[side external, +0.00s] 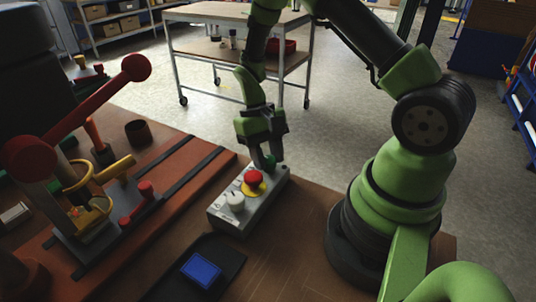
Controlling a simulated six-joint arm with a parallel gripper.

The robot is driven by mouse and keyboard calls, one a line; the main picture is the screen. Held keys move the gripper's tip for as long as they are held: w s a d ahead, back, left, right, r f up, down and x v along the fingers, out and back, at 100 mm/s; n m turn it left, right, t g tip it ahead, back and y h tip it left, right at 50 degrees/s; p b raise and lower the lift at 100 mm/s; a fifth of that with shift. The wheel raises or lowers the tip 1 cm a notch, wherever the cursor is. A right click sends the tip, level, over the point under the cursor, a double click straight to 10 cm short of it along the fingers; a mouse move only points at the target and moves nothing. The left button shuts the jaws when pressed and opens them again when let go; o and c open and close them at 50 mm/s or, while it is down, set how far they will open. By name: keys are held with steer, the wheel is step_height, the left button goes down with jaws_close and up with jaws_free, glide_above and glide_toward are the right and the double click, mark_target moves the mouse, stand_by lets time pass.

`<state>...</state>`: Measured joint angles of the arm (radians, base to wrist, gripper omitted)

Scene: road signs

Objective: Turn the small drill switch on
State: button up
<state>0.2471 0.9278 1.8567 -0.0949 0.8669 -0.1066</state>
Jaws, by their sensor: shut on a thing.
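A grey control box (222,212) sits on the brown table. It carries a white knob (235,201) at its near end and a red mushroom button (253,178) on a yellow base in the middle. A small green switch (269,162) shows at its far end, partly hidden by my fingers. My green gripper (268,154) points down over that far end, its fingers shut on the green switch. Which way the switch is turned cannot be told. None of the controls has a readable label.
A press with a long red lever (95,100) and yellow parts stands on the left. A dark pad with a blue screen (201,270) lies at the front. A brown cup (138,132) stands behind. Bare table lies right of the control box.

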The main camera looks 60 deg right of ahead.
steer(key=n+h, duration=0.1)
steer(key=n, duration=0.3)
steer(key=shift+a+n+g+h, duration=0.1)
steer(key=shift+n+g+h, duration=0.2)
steer(key=shift+h, duration=0.1)
steer(key=shift+n+h, duration=0.8)
steer(key=shift+n, duration=1.1)
steer(key=o, duration=0.9)
